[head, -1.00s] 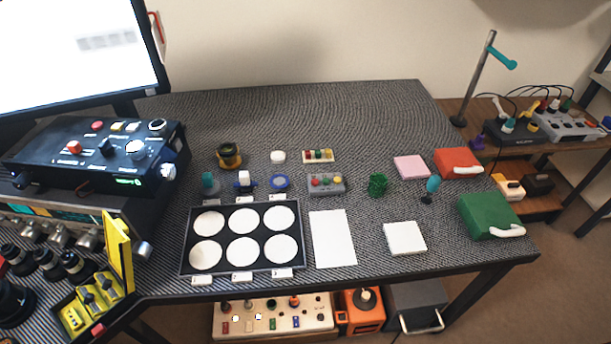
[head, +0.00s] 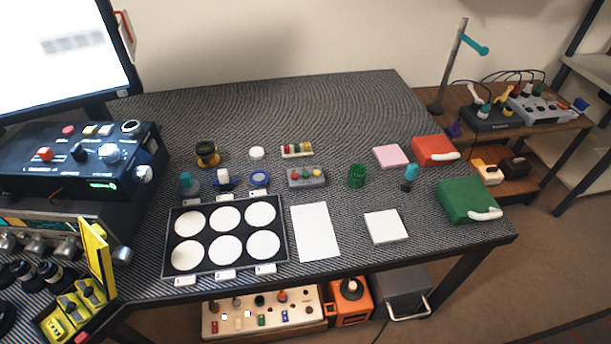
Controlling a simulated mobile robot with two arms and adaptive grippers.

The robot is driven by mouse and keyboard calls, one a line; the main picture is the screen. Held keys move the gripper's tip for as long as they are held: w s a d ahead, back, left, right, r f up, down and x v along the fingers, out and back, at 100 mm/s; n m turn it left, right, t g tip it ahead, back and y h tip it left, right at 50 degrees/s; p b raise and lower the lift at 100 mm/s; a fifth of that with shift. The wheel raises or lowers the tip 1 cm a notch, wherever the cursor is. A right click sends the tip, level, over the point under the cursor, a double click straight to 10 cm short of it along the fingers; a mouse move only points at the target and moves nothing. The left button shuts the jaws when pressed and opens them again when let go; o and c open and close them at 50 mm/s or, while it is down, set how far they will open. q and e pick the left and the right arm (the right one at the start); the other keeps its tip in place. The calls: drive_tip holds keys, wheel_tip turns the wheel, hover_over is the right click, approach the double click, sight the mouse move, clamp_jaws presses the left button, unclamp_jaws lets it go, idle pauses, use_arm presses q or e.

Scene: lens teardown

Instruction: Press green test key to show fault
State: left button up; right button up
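I cannot tell for certain which piece is the green test key. Neither of my grippers is in view, and nothing is seen touching these buttons.
A monitor (head: 65,50) stands behind the control box. A black tray (head: 278,232) with white discs, a white sheet (head: 315,233), a white pad (head: 386,226), a green cylinder (head: 357,176), and red (head: 434,150) and green (head: 468,201) boxes lie on the table. The table's back is clear.

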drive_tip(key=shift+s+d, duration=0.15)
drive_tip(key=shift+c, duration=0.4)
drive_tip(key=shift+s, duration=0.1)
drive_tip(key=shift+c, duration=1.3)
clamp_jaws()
